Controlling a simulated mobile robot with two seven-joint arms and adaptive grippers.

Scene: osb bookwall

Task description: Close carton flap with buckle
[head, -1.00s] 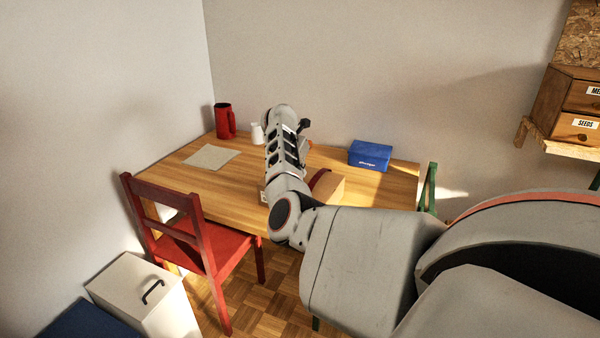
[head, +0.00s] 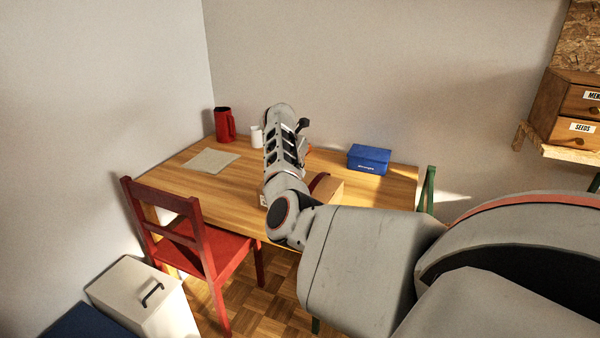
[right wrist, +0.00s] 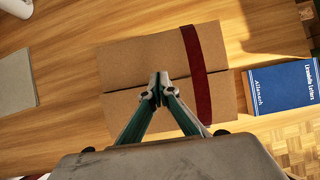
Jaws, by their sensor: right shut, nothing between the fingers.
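A brown cardboard carton (right wrist: 150,55) with a dark red strap (right wrist: 197,65) across its right part lies on the table. In the head view the carton (head: 331,189) is partly hidden behind my right arm. In the right wrist view its top shows two panels with a seam between them. My right gripper (right wrist: 157,82) is shut and empty, with its fingertips over the seam near the carton's middle, left of the strap. I cannot tell whether the tips touch the cardboard. No buckle is clear to see. My left gripper is not in view.
A red chair (head: 205,250) stands at the front left.

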